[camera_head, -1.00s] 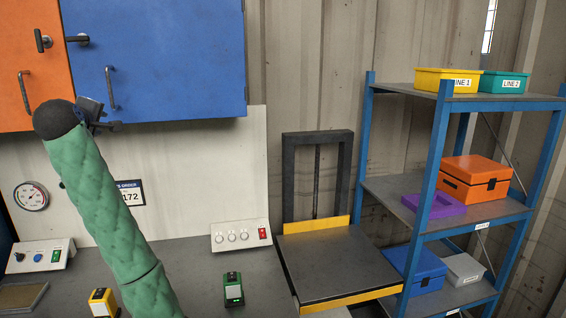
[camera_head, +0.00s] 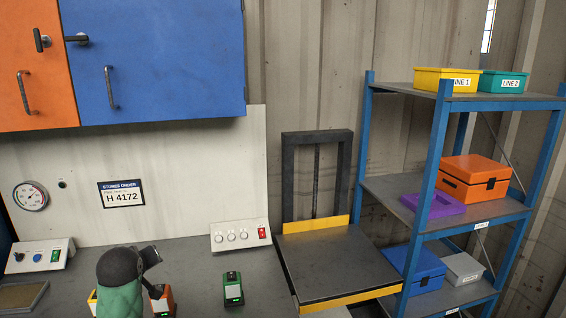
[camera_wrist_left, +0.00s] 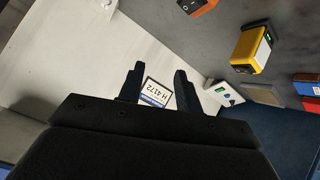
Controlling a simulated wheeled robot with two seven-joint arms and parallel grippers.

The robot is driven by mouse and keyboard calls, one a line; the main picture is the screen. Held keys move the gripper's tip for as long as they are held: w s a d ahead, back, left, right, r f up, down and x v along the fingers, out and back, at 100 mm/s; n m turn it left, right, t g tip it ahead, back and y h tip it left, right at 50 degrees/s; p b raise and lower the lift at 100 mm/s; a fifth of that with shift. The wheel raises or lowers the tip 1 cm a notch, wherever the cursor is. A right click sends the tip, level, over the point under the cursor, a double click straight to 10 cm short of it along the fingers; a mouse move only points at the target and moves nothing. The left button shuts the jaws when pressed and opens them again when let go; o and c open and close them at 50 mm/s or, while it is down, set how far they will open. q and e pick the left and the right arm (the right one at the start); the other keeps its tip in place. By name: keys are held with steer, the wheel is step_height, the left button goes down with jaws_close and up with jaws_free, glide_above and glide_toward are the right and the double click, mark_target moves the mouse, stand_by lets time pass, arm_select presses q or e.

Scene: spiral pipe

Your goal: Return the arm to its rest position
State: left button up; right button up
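My left arm, in a green sleeve with a dark wrist, is low at the left of the head view, over the workbench (camera_head: 200,275). Its gripper (camera_head: 150,257) points up and to the right there, partly hidden by the wrist. In the left wrist view the two dark fingers of the left gripper (camera_wrist_left: 158,72) stand apart with nothing between them. The stores order sign (camera_head: 121,194) on the wall shows beyond the fingers. My right gripper is in neither view.
Beside the arm are a yellow device (camera_wrist_left: 252,48) and an orange device (camera_head: 163,300). A green device (camera_head: 233,289) and a switch box (camera_head: 240,236) stand to the right. A blue shelf rack (camera_head: 438,150) stands at right.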

arm_select(q)
steer(key=s+d+f+m+g+h, duration=0.1)
steer(key=s+d+f+m+g, duration=0.3)
steer(key=s+f, duration=0.65)
steer(key=s+d+f+m+h, duration=0.15)
steer(key=s+d+f, duration=0.55)
steer(key=s, duration=0.7)
steer(key=s+d+f+m+g, duration=0.3)
steer(key=s+d+f+m, duration=0.1)
steer(key=s+f, duration=0.75)
step_height(320, 180, down, 23)
steer(key=d, duration=0.2)
steer(key=s+f, duration=0.3)
steer(key=f, duration=0.9)
steer(key=s+f+g, duration=0.1)
steer(key=s+f, duration=0.3)
steer(key=f, duration=0.7)
steer(key=shift+s+f, duration=0.25)
steer(key=shift+f, duration=0.15)
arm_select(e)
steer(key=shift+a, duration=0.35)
arm_select(q)
steer(key=shift+d+h, duration=0.1)
steer(key=shift+h, duration=0.15)
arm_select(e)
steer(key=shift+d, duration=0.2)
